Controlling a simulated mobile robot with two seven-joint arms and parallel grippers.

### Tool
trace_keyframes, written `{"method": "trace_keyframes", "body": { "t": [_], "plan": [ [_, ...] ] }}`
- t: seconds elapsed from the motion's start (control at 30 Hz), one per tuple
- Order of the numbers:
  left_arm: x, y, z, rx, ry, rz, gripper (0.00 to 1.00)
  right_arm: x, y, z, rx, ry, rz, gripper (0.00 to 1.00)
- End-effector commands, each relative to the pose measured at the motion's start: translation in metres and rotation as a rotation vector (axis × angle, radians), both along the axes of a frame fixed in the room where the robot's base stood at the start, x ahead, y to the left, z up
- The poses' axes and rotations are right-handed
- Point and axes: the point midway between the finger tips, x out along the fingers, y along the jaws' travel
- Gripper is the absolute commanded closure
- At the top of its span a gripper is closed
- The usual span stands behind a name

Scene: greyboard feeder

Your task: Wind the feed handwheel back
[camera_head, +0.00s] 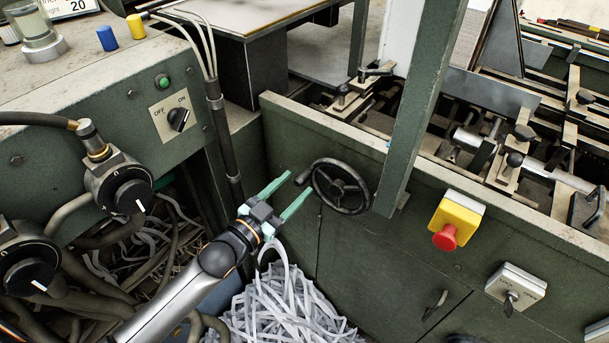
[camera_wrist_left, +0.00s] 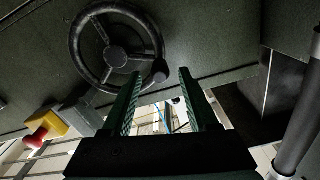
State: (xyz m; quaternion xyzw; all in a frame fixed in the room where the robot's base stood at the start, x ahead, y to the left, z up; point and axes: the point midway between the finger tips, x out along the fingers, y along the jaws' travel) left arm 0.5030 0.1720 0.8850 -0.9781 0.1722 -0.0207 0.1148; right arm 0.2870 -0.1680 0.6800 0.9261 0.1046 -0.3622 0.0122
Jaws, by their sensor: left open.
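The feed handwheel (camera_head: 341,187) is a dark spoked wheel on the green machine front, with a small knob (camera_head: 302,178) at its left side in the head view. My left gripper (camera_head: 289,191) has two green fingers spread apart, just left of the wheel and close to the knob. In the left wrist view the handwheel (camera_wrist_left: 116,47) is at the upper left. Its knob (camera_wrist_left: 159,71) shows between the fingertips of my left gripper (camera_wrist_left: 160,75), with nothing visibly clamped. Whether a finger touches the knob cannot be told. My right gripper is not in view.
A red emergency button on a yellow box (camera_head: 458,217) and a key switch (camera_head: 515,287) are right of the wheel. A green post (camera_head: 416,115) stands close beside the wheel. Shredded paper strips (camera_head: 281,305) lie below. Hoses and dials crowd the left.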

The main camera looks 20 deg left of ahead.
Motion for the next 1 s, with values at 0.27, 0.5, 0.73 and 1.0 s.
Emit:
{"method": "trace_keyframes", "body": {
  "t": [0.27, 0.5, 0.73, 1.0],
  "plan": [
    [0.034, -0.013, 0.000, 0.000, 0.000, 0.000, 0.41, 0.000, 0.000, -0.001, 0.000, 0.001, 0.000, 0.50],
    [0.042, -0.016, 0.000, -0.001, 0.001, 0.000, 0.41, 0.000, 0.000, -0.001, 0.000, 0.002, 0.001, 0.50],
    [0.042, -0.015, 0.000, 0.000, 0.001, 0.000, 0.44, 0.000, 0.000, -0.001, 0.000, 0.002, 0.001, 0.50],
    [0.042, -0.015, -0.001, 0.000, 0.001, 0.000, 0.74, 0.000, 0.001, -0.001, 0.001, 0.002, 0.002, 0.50]
  ]
}}
